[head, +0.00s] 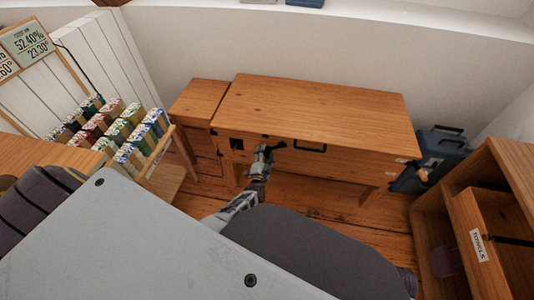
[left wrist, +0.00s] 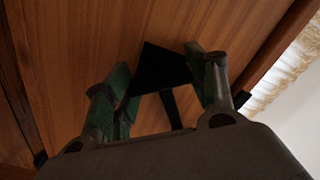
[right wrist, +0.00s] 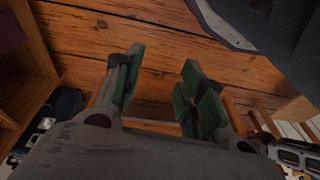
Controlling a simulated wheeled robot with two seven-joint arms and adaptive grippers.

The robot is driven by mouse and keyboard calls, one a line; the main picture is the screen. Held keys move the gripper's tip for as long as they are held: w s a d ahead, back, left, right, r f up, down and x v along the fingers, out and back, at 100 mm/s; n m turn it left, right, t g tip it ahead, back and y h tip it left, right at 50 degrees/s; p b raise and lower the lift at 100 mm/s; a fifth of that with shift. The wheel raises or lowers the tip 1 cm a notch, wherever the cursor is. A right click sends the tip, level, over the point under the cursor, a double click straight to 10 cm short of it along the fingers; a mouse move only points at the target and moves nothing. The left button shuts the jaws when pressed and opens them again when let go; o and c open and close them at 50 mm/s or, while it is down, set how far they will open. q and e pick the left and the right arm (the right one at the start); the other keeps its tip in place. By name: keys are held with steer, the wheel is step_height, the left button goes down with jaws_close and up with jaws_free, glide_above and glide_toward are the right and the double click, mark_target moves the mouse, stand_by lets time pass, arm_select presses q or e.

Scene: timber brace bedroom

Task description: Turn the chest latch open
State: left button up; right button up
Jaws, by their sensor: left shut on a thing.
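The wooden chest (head: 318,108) stands on legs against the far wall, its lid closed. My left gripper (head: 266,150) is at its front face, below the lid edge. In the left wrist view, a black latch piece (left wrist: 165,68) sits between the fingertips of the left gripper (left wrist: 164,88), which is shut on it; a black strip (left wrist: 171,108) runs down from it. In the head view my gripper mostly hides the latch. My right gripper (right wrist: 160,85) is open and empty over the floor, outside the head view.
A black handle (head: 310,148) is on the chest front, right of my left gripper. A lower wooden unit (head: 198,100) adjoins on the left, near a rack of patterned blocks (head: 128,130). A blue case (head: 440,148) and an open drawer labelled TOWELS (head: 490,230) are at right.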

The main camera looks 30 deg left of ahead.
arm_select(q)
steer(key=m, duration=0.4)
steer(key=shift+d+m+p, duration=0.1)
steer(key=shift+m+p, duration=0.2)
steer(key=shift+p, duration=0.05)
steer(key=shift+f+m, duration=0.1)
steer(key=shift+m, duration=1.3)
arm_select(e)
steer(key=shift+s+d+f, duration=0.1)
steer(key=shift+d+f, duration=0.1)
steer(key=shift+f, duration=0.5)
arm_select(q)
steer(key=o, duration=1.5)
steer(key=shift+c, duration=0.2)
arm_select(e)
steer(key=shift+s+f, duration=0.15)
